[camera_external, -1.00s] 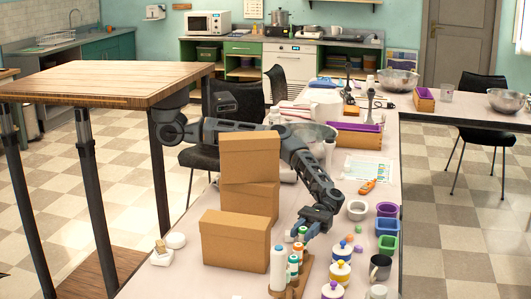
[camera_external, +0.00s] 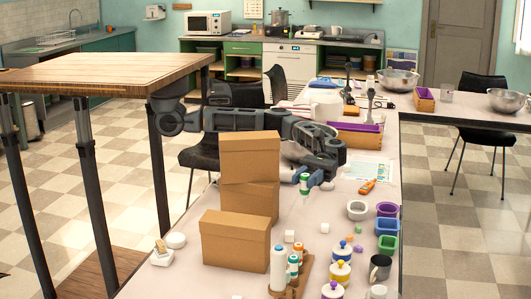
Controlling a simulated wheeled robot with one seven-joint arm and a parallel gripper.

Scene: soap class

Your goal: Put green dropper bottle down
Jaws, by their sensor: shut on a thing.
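The green dropper bottle (camera_external: 304,188) has a green cap and a pale, see-through body. It hangs upright in my gripper (camera_external: 309,181), just right of the stacked cardboard boxes. My gripper is shut on it near the cap. The bottle appears to be above the table (camera_external: 335,212); the exact gap under it cannot be told. A wooden rack (camera_external: 306,274) at the front holds small bottles with teal and orange caps (camera_external: 294,260).
Cardboard boxes (camera_external: 249,158) stand stacked left of my gripper. Pots with blue and yellow lids (camera_external: 341,268), a dark mug (camera_external: 380,268) and small purple, blue and green bins (camera_external: 387,226) line the right side.

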